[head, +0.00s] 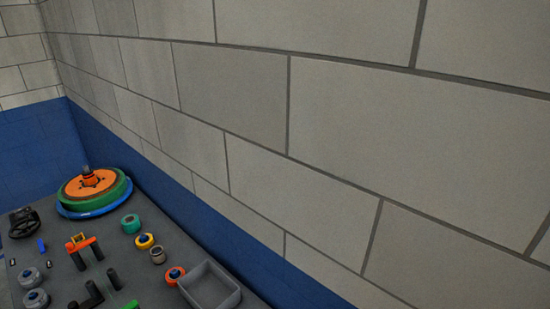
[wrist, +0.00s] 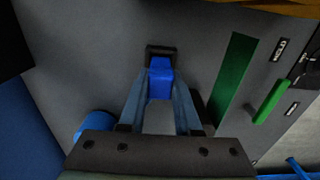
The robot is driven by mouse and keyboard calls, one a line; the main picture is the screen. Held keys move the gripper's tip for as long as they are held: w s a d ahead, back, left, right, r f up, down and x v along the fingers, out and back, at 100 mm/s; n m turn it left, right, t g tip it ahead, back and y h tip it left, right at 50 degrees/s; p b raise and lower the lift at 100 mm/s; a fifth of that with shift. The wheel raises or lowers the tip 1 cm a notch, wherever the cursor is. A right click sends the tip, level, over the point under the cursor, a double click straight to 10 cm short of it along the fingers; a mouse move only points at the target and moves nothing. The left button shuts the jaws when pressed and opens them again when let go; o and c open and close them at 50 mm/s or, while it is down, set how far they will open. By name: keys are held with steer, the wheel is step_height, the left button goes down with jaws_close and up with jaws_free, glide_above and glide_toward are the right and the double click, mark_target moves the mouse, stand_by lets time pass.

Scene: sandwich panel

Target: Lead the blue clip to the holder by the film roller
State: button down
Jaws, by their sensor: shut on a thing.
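My gripper (wrist: 161,84) reaches away from the wrist camera and is shut on the blue clip (wrist: 160,76). The clip sits between the two blue-grey fingers, and its far end is against or inside a small dark holder (wrist: 160,50) on the grey panel. I cannot tell how deep it sits. My gripper does not show in the head view. Nothing in these views is clearly the film roller; a green strip (wrist: 233,72) and a green bar (wrist: 270,101) lie to the right, near a small label.
In the head view, a grey panel (head: 165,232) carries a large orange-and-green disc (head: 96,186), a black wheel (head: 23,222), several knobs and a grey bin (head: 210,287). A small blue block (head: 41,245) is at left. A block wall (head: 350,150) runs behind.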

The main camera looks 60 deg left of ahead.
steer(key=shift+f, duration=0.15)
steer(key=shift+f+b, duration=0.45)
steer(key=shift+f, duration=0.2)
steer(key=c, duration=0.5)
jaws_free()
step_height(320, 180, up, 7)
steer(key=p, duration=0.7)
steer(key=shift+r+p, duration=0.1)
steer(key=shift+p, duration=0.25)
